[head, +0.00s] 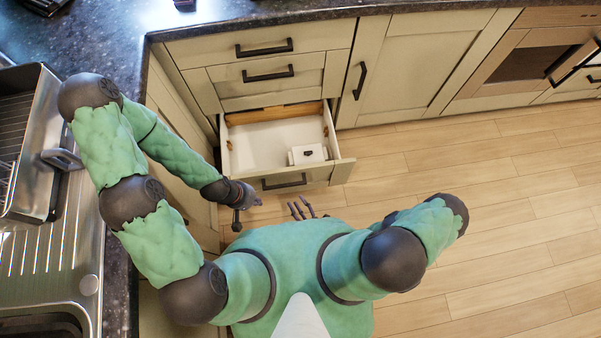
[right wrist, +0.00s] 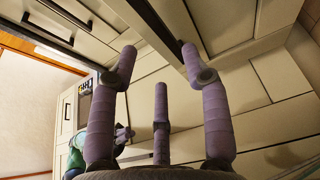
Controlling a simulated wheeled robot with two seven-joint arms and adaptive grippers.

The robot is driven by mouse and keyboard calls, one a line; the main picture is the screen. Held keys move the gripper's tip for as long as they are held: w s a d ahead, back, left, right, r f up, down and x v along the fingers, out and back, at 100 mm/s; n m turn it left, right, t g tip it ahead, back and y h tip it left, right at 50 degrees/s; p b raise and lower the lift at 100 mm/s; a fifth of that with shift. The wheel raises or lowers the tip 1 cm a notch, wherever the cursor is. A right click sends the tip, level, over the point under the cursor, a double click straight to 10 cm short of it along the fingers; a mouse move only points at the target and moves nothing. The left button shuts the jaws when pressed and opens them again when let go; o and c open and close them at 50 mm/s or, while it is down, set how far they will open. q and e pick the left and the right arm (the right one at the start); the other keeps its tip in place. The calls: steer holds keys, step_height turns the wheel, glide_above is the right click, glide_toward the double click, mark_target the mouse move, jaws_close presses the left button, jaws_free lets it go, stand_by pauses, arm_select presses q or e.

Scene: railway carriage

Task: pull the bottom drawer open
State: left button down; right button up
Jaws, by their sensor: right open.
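The bottom drawer (head: 268,148) stands pulled out from the cream cabinet in the head view, its inside showing. Its dark bar handle (head: 284,181) is on the front panel. My left gripper (head: 244,212) is left of and below that handle, by the drawer's front left corner; I cannot tell its opening. My right gripper (head: 302,207) is just in front of the drawer front, mostly hidden by my body. In the right wrist view its purple fingers (right wrist: 157,60) are spread with nothing between them, near cream panels.
A small white box with a black top piece (head: 307,154) lies in the drawer. Two shut drawers with dark handles (head: 264,48) are above it. A cupboard door (head: 362,75) is to the right. Wooden floor (head: 460,200) is clear on the right; a counter with a sink is left.

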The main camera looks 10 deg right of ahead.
steer(key=shift+v, duration=1)
